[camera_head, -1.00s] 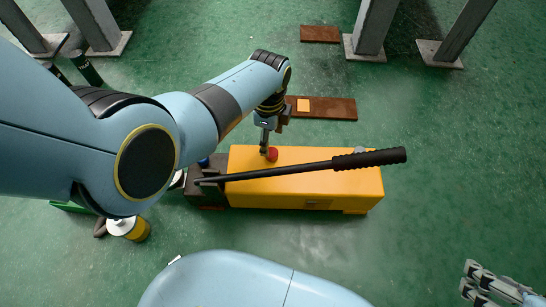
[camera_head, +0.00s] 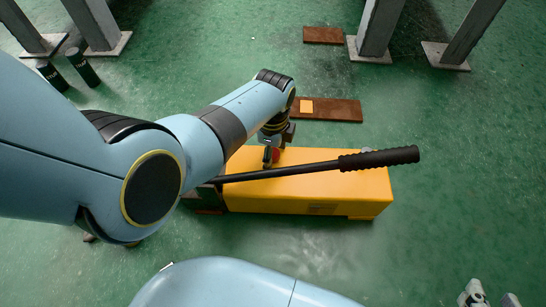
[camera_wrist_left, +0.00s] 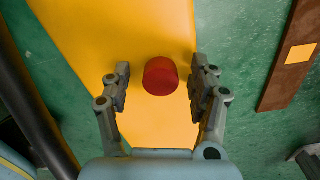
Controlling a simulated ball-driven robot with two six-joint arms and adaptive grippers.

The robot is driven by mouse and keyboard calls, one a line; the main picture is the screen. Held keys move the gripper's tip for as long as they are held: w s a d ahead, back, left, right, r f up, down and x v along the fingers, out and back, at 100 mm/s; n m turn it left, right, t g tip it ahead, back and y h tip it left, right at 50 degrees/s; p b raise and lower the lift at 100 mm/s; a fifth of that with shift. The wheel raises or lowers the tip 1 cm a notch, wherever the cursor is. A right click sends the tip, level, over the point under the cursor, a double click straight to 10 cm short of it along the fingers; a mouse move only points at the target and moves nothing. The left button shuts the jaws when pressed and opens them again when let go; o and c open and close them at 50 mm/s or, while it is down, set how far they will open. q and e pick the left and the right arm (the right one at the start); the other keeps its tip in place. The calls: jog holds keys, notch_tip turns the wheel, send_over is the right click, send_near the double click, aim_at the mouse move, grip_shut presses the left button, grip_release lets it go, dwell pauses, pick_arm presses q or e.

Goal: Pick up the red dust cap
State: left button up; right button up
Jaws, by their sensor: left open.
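The red dust cap (camera_wrist_left: 161,76) stands on top of the yellow box-shaped body (camera_wrist_left: 140,30) in the left wrist view. My left gripper (camera_wrist_left: 159,85) is open, with one finger on each side of the cap and a gap to both. In the head view the cap (camera_head: 276,155) is partly hidden by my left gripper (camera_head: 269,157), which reaches down over the yellow body (camera_head: 330,200). My right gripper (camera_head: 490,298) shows only in part at the bottom right corner, with its two fingers apart and nothing seen between them.
A long black handle (camera_head: 380,158) lies across above the yellow body, close to my left gripper. Brown plates (camera_head: 335,111) lie on the green floor beyond. Dark cylinders (camera_head: 84,68) stand at the back left, near grey posts (camera_head: 372,30). The floor to the right is clear.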

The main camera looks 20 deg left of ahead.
jog(key=shift+s, duration=0.1)
pick_arm(q)
jog(key=shift+c, duration=0.3)
jog(key=shift+f, duration=0.1)
jog(key=c, duration=1)
jog(key=shift+r, duration=0.2)
jog(key=shift+w+r+p, duration=0.1)
jog(key=shift+r+p, duration=0.4)
notch_tip(320, 180, up, 4)
jog(key=p, duration=0.3)
notch_tip(320, 180, up, 4)
jog(key=p, duration=0.3)
jog(key=shift+r, duration=0.3)
pick_arm(e)
notch_tip(320, 180, up, 8)
jog(key=s+g, duration=0.1)
jog(key=g, duration=0.7)
jog(key=shift+d+r+g+h, duration=0.25)
jog(key=shift+d+g+h, duration=0.05)
jog(key=shift+d, duration=0.05)
